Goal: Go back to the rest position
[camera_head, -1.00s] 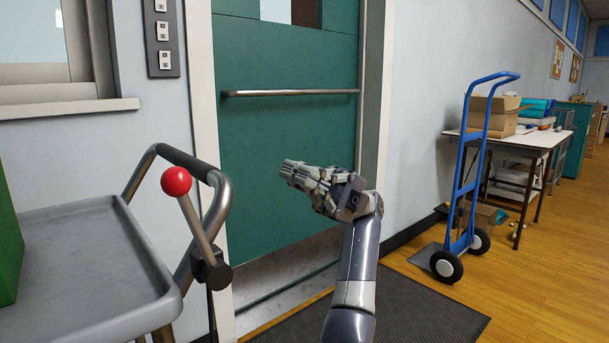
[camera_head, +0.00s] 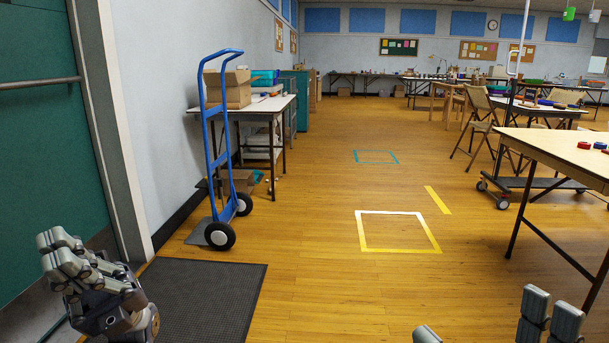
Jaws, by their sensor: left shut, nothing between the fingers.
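My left gripper (camera_head: 75,258) is at the lower left in the head view. Its grey segmented fingers are shut together with nothing between them. It is raised in front of the green door (camera_head: 45,150) and the dark floor mat (camera_head: 205,295), apart from the door as far as I can see. My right gripper (camera_head: 487,318) shows only by its fingertips at the bottom right edge. Two fingers stand on the right and one tip on the left, with a wide gap between them. The rest of it is cut off by the frame.
A blue hand truck (camera_head: 217,150) stands by the left wall, beside a small table (camera_head: 288,101) with boxes. Ahead, the wooden floor is open, with a yellow-and-white taped square (camera_head: 395,250) and a teal one. A work table (camera_head: 560,150) and folding chairs stand on the right.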

